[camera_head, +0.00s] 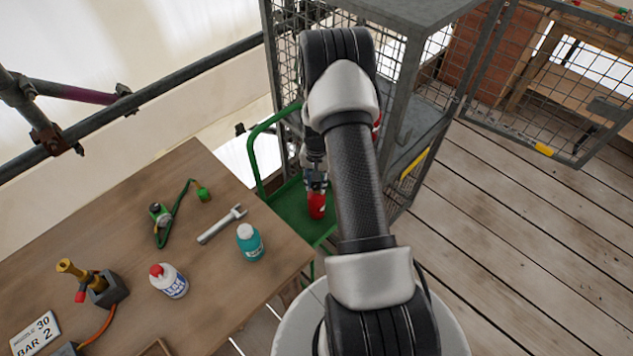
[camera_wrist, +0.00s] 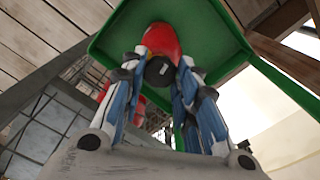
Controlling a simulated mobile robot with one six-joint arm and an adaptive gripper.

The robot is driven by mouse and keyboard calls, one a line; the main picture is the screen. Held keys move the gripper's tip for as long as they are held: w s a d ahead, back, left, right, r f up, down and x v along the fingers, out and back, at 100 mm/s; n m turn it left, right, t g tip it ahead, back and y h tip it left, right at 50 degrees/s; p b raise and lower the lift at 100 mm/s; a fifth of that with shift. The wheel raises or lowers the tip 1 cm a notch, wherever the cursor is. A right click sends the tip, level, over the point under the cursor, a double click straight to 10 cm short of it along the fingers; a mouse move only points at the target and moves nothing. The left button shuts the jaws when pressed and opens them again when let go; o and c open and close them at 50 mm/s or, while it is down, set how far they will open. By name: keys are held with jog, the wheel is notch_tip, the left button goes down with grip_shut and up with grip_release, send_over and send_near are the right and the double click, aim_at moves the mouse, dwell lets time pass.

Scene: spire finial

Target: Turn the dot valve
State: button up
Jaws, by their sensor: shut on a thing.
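My gripper (camera_head: 316,184) points down over a green tray (camera_head: 290,205) beside the wire cage. It is shut on a red rounded object (camera_head: 317,206) with a pale mark. In the wrist view the fingers (camera_wrist: 160,72) close on both sides of this red object (camera_wrist: 161,40), whose black end (camera_wrist: 159,70) faces the camera. The object is on or just above the tray; I cannot tell which. I cannot pick out a valve marked with a dot. A brass fitting with a red knob (camera_head: 85,284) stands on a dark block on the wooden table.
More red shows inside the cage, partly hidden. Plank floor at right is clear.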

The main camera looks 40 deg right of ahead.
aim_at(317, 184)
jog(key=shift+m, duration=1)
jog(key=o, duration=1.1)
jog(key=shift+c, duration=0.2)
notch_tip(317, 184, up, 12)
